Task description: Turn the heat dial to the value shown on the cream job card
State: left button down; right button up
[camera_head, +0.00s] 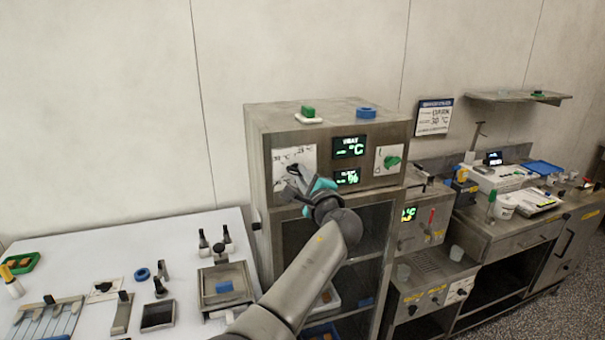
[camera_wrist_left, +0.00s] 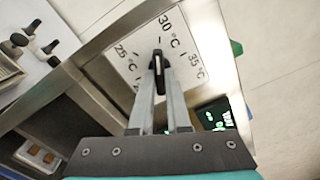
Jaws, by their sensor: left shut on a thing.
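The heat dial's black knob (camera_wrist_left: 158,75) sits on a white scale plate (camera_wrist_left: 128,68) marked 25, 30 and 35 °C, with another mark partly hidden. My left gripper (camera_head: 298,178) is shut on the knob, its fingers on both sides of it in the wrist view (camera_wrist_left: 159,88). The knob's white line points roughly towards the 30 °C mark; exact alignment is hard to tell. The job card (camera_head: 434,117), pale with a blue header, hangs on the wall and seems to read 30 °C.
The steel cabinet (camera_head: 330,118) carries the dial, a green display (camera_head: 349,148) showing dashes and °C, and a second dial with a green knob (camera_head: 392,161). A white table (camera_head: 90,262) with tools stands left. Steel counters (camera_head: 500,232) with clutter run right.

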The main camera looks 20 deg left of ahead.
pick_arm(q)
jog(key=shift+r+m, duration=0.1)
jog(key=shift+m, duration=0.4)
jog(key=c, duration=0.9)
grip_release()
jog(key=shift+a, duration=0.1)
jog(key=v, duration=1.5)
